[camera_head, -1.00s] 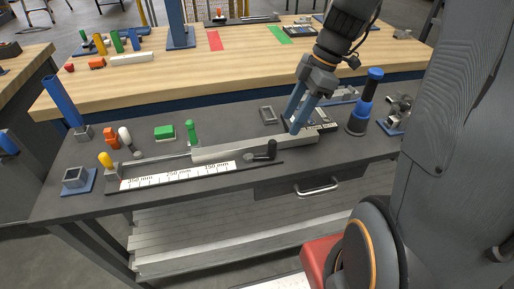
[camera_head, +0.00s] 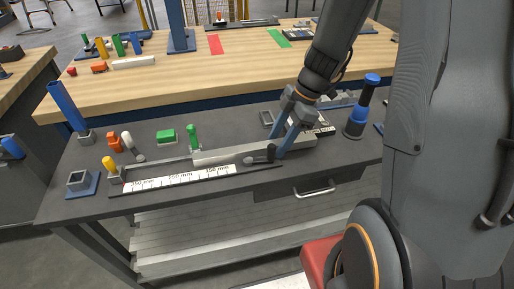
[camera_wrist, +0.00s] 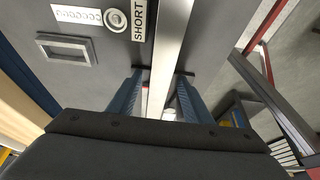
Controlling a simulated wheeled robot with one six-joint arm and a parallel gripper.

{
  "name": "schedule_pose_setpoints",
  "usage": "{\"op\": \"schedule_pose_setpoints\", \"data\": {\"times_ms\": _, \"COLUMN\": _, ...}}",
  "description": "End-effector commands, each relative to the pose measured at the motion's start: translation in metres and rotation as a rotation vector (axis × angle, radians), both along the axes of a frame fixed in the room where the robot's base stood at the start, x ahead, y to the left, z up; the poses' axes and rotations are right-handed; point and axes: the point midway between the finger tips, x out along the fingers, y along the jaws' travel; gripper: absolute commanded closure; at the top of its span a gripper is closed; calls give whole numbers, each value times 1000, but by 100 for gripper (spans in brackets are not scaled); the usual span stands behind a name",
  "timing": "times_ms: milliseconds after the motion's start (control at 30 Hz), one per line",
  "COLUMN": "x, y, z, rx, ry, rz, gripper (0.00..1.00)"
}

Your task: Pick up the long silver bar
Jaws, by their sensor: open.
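The long silver bar (camera_head: 228,155) lies flat along the back of a measuring fixture with a white ruler strip (camera_head: 180,178) on the dark workbench. My gripper (camera_head: 278,147) is at the bar's right part, pointing down, with its blue fingers spread. In the wrist view the bar (camera_wrist: 167,40) runs between the two open fingers of my gripper (camera_wrist: 160,74), with a finger on each side. Whether either finger touches the bar cannot be told. Part of the bar is hidden by the fingers.
A black-knobbed lever (camera_head: 262,157) sits close to my fingers. A green upright handle (camera_head: 193,137) stands behind the bar's left end. A small grey frame (camera_wrist: 67,49) and a "SHORT" label (camera_wrist: 138,20) lie beside the bar.

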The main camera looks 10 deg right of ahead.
Motion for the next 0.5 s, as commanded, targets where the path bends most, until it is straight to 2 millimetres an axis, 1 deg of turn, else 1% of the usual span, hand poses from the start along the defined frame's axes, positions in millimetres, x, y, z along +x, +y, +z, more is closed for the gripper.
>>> {"op": "schedule_pose_setpoints", "data": {"times_ms": 167, "x": 0, "y": 0, "z": 0, "rx": 0, "ry": 0, "rz": 0, "gripper": 55}}
{"op": "schedule_pose_setpoints", "data": {"times_ms": 267, "x": 0, "y": 0, "z": 0, "rx": 0, "ry": 0, "rz": 0, "gripper": 70}}
{"op": "schedule_pose_setpoints", "data": {"times_ms": 433, "x": 0, "y": 0, "z": 0, "rx": 0, "ry": 0, "rz": 0, "gripper": 99}}
{"op": "schedule_pose_setpoints", "data": {"times_ms": 500, "x": 0, "y": 0, "z": 0, "rx": 0, "ry": 0, "rz": 0, "gripper": 100}}
